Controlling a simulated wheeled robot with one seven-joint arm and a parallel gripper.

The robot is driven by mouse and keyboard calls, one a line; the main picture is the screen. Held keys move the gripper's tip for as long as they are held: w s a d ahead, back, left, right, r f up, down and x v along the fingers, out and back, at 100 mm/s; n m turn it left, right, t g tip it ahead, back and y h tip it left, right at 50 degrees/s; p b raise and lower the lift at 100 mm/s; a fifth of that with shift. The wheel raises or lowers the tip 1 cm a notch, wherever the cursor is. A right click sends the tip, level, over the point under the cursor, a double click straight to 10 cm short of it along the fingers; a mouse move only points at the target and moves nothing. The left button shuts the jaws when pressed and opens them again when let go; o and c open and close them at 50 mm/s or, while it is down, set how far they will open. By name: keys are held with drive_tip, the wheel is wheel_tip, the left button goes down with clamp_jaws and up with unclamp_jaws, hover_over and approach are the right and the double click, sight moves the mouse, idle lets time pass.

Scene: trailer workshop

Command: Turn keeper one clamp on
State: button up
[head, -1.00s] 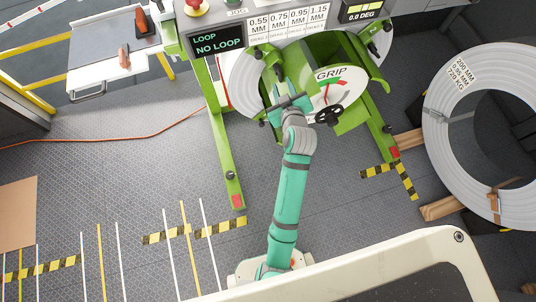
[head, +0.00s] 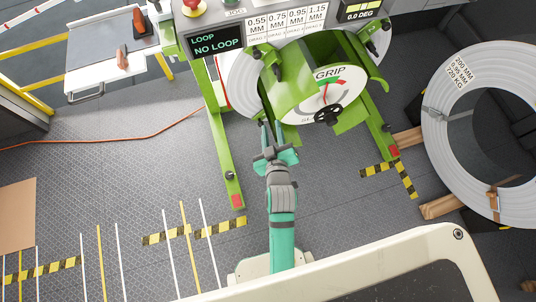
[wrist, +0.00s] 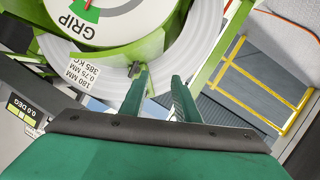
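A green decoiler (head: 222,135) holds a grey wire coil (head: 245,85) at the top centre of the head view. Small dark clamp knobs sit on its green arms, one at the upper left (head: 258,55). In the wrist view a dark knob (wrist: 134,69) on a green arm is beside the left fingertip, at the coil's rim; whether they touch I cannot tell. No number for keeper one is readable. My gripper (head: 268,128) is below the coil's lower left edge. In the wrist view its two green fingers (wrist: 160,78) are apart with nothing between them.
A GRIP dial (head: 325,95) with a black handwheel (head: 328,115) faces the coil's front. A panel (head: 217,44) reads LOOP, NO LOOP. A large coil (head: 440,130) lies on timbers at right.

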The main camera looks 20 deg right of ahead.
drive_tip(key=s+a+n, duration=0.1)
drive_tip(key=s+a, duration=0.3)
drive_tip(key=s, duration=0.4)
drive_tip(key=shift+f+t+y, duration=0.2)
drive_tip(key=shift+t+y, duration=0.1)
drive_tip(key=shift+y, duration=0.1)
drive_tip(key=m+g+y, duration=0.1)
drive_tip(key=m+y, duration=0.1)
drive_tip(key=m, duration=0.1)
approach(279, 74)
drive_tip(key=x, duration=0.9)
drive_tip(key=shift+w, duration=0.1)
clamp_jaws()
